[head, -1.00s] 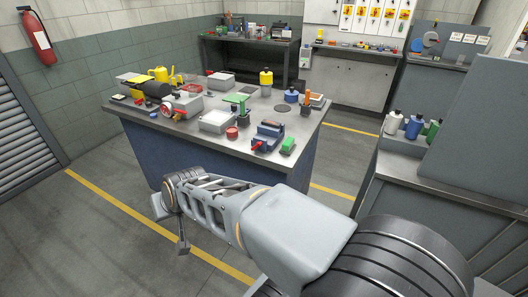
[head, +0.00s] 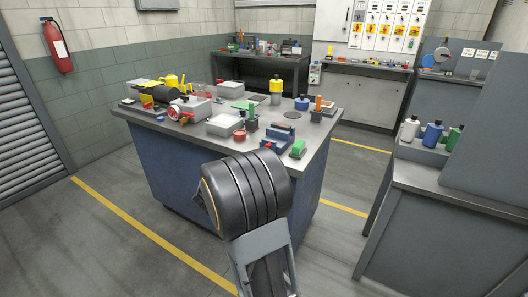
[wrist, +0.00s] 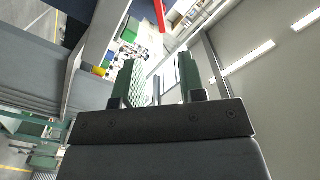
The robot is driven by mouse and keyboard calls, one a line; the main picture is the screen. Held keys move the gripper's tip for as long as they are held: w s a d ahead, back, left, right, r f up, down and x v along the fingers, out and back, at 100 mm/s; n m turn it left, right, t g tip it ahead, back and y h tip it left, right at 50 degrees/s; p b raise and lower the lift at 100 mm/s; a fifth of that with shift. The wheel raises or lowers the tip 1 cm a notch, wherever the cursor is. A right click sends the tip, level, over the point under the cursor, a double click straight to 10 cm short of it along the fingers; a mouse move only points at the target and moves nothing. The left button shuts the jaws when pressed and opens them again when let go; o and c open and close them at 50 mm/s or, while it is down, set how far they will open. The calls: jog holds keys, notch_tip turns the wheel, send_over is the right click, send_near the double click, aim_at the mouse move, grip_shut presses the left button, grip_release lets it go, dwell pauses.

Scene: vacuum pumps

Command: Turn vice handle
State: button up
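A small blue vice (head: 273,139) sits on the near right part of the workbench top (head: 318,128) in the head view. Its handle is too small to make out clearly. My gripper (wrist: 160,82) shows in the wrist view with two green-padded fingers apart and nothing between them. The head view shows only my arm links in front of the bench; my gripper is hidden or outside that picture. The wrist view is steeply tilted and I cannot pick out the vice in it.
A grey box (head: 224,125) and a yellow bottle (head: 276,92) stand nearby on the bench. A grey counter (head: 432,180) with several bottles is at the right. Open floor lies at the left.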

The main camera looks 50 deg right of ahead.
jog(key=x, duration=1.2)
jog(key=shift+d, duration=0.1)
jog(key=shift+r, duration=0.1)
grip_shut()
